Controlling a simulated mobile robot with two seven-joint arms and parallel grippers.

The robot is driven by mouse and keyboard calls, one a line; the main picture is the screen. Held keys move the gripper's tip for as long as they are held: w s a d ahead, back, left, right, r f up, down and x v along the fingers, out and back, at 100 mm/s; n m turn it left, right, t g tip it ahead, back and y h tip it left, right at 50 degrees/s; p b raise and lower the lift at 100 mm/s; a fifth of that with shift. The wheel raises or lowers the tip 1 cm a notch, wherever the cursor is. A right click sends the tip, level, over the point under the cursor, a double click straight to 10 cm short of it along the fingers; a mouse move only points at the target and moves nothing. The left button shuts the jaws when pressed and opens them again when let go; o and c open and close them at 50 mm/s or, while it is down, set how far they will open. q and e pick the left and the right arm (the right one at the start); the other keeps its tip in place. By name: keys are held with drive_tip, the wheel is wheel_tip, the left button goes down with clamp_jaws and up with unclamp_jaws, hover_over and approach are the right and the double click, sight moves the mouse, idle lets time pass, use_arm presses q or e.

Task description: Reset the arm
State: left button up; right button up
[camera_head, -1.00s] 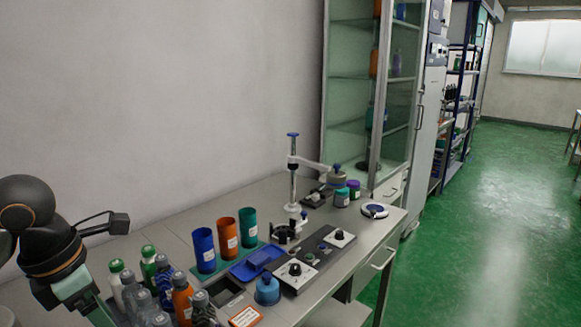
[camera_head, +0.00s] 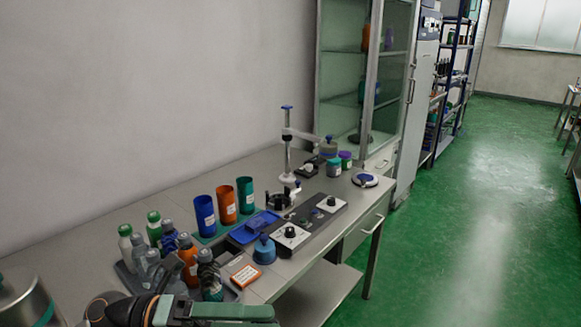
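The sleeve applicator stands on the bench with an upright metal column (camera_head: 287,155) and a blue cap. Its swing arm (camera_head: 305,136) points right from the column and carries a grey-green head (camera_head: 327,148) above small jars. My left gripper (camera_head: 235,314) shows at the bottom edge, left of centre, in front of the bottle tray and far from the applicator. It is partly cut off, and its opening cannot be judged. My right gripper is not in view.
Blue (camera_head: 204,216), orange (camera_head: 226,205) and green (camera_head: 245,195) cups stand behind a control panel (camera_head: 312,221) with knobs. Several bottles crowd a grey tray (camera_head: 124,276) near my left arm. A glass cabinet (camera_head: 339,90) stands beyond the bench (camera_head: 120,205). Green floor at right is open.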

use_arm(q)
drive_tip(key=w+a+f+n+t+y, duration=0.1)
drive_tip(key=w+a+f+n+t, duration=0.15)
drive_tip(key=n+t, duration=0.6)
drive_tip(key=w+a+f+n+t, duration=0.15)
drive_tip(key=w+n+t, duration=0.25)
drive_tip(key=n+t, duration=0.45)
drive_tip(key=w+a+f+n+t+y+p, duration=0.15)
drive_tip(key=a+f+n+y, duration=0.35)
drive_tip(key=f+n+y, duration=0.6)
drive_tip(key=s+a+f+n+g+y, duration=0.1)
drive_tip(key=s+f+n+g+y, duration=0.1)
drive_tip(key=s+f+n+g, duration=0.2)
drive_tip(key=s+a+f+n+g+y, duration=0.2)
drive_tip(key=s+f+n, duration=0.3)
drive_tip(key=s+f, duration=0.6)
wheel_tip(320, 180, down, 6)
drive_tip(key=shift+r+n+g, duration=0.1)
drive_tip(key=shift+n+g, duration=0.3)
drive_tip(key=shift+g, duration=0.45)
drive_tip(key=shift+a, duration=0.1)
